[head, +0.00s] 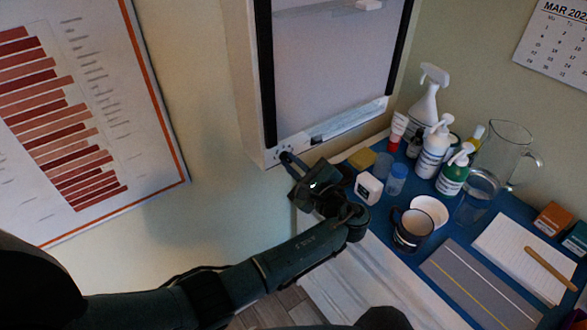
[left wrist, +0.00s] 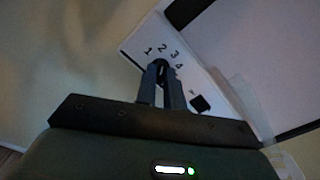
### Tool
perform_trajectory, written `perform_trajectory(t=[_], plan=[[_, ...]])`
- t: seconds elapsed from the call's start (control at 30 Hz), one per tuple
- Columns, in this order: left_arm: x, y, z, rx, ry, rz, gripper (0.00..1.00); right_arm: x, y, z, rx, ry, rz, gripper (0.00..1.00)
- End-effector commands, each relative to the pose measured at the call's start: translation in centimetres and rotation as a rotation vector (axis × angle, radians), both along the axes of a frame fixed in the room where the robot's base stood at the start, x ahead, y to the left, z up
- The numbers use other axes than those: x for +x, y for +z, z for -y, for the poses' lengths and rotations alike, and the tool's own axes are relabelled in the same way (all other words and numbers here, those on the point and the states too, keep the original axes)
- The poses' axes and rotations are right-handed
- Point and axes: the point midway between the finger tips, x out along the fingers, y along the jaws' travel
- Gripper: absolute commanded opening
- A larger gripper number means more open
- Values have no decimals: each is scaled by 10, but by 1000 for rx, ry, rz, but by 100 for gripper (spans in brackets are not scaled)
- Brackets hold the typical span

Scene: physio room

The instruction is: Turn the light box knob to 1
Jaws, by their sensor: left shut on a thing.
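The light box (head: 242,85) hangs on the wall, with a pale panel and a white lower strip. My left gripper (head: 287,159) reaches up to the strip's lower left corner. In the left wrist view its two fingers (left wrist: 161,82) are shut on the dark knob (left wrist: 161,67). The numbers 1, 2, 3 and 4 stand in an arc above and right of the knob. The fingers cover most of the knob, so I cannot tell which number it points to. A small black square (left wrist: 200,103) sits on the strip to the right. My right gripper is not in view.
Below the light box, a blue-topped counter (head: 397,251) holds a spray bottle (head: 424,107), pump bottles, a dark mug (head: 412,230), a glass jug (head: 503,150) and a notepad (head: 520,257). Small items stand close to my left wrist. The wall left of the box is clear up to a chart (head: 75,120).

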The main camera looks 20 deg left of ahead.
Motion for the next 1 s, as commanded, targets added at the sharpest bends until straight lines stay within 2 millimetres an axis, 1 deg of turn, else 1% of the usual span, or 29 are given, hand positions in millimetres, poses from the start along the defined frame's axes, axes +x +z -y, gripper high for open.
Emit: perform_trajectory(t=[0.03, 0.1, 0.6, 0.8, 1.0], plan=[[-1, -5, 1, -30, 0, 32, 0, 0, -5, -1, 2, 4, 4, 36], [-1, -5, 1, -71, 0, 85, 0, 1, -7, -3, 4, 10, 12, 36], [-1, -6, 0, -347, 1, 441, 0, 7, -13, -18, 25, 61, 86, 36], [-1, -5, 1, -427, 1, 543, 0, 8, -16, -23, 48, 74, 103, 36], [-1, -3, 1, -476, 1, 606, 0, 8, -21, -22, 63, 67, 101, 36]])
